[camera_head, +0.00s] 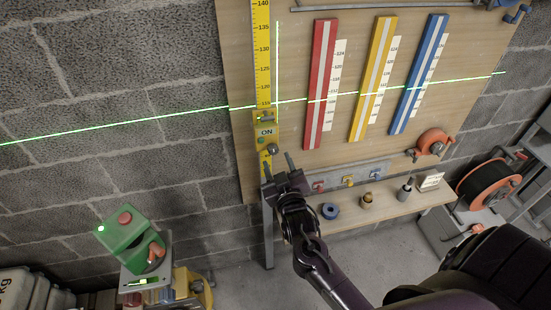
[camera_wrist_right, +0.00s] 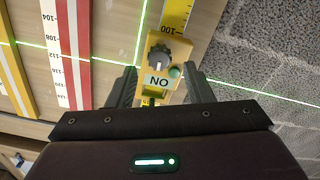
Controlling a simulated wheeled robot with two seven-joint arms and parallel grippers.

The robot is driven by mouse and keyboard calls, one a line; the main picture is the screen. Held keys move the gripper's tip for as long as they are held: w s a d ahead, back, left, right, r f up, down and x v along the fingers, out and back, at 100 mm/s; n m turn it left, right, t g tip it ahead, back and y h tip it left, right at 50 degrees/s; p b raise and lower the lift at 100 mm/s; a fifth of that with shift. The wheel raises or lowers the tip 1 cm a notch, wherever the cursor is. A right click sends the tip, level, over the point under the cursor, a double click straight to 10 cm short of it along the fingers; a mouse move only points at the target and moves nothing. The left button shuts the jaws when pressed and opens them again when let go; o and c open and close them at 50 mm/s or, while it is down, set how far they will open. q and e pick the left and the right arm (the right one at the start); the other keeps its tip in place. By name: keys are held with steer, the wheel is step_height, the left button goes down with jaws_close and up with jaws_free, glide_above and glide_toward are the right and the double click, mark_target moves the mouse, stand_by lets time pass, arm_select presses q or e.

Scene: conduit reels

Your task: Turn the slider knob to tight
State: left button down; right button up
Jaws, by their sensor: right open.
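The yellow slider (camera_head: 265,120) sits on the yellow vertical ruler (camera_head: 261,50) at the left edge of the wooden board. It carries an "ON" label, a green button and a dark grey knob (camera_head: 272,150). In the right wrist view the knob (camera_wrist_right: 160,58) shows at upper middle, above the upside-down label (camera_wrist_right: 158,81), beside the green button (camera_wrist_right: 175,72). My right gripper (camera_head: 278,162) is open and empty, just below the knob. In the wrist view its fingers stand apart on either side of the slider's lower part. The knob's setting cannot be read. My left gripper is not in view.
Red (camera_head: 321,85), yellow (camera_head: 373,80) and blue (camera_head: 419,75) strips stand on the board (camera_head: 290,40). Green laser lines cross it. A shelf (camera_head: 385,208) below holds small items. A green device (camera_head: 130,240) stands lower left; an orange reel (camera_head: 487,185) is at right.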

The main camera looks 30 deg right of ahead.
steer(key=v, duration=0.3)
steer(key=shift+s+a+b, duration=0.15)
steer(key=shift+s+b, duration=0.2)
steer(key=shift+s, duration=0.05)
steer(key=s+a+f+n+g+y+b, duration=0.1)
steer(key=s+a+f+g, duration=0.2)
steer(key=f, duration=0.9)
steer(key=s+f+g+y+b, duration=0.15)
steer(key=s+f, duration=0.35)
steer(key=f, duration=0.7)
steer(key=s+a+f+n+g+y, duration=0.15)
steer(key=s+f+g, duration=0.25)
steer(key=f, duration=0.9)
steer(key=s+f+g, duration=0.2)
steer(key=s+f, duration=0.4)
steer(key=s, duration=0.3)
steer(key=s+f+g+b, duration=0.1)
steer(key=s+f+g, duration=0.2)
steer(key=s+f, duration=0.3)
steer(key=s+d+f+m+g+b, duration=0.1)
steer(key=s+f+g, duration=0.2)
steer(key=s, duration=1)
step_height(320, 180, down, 4)
steer(key=shift+r, duration=0.25)
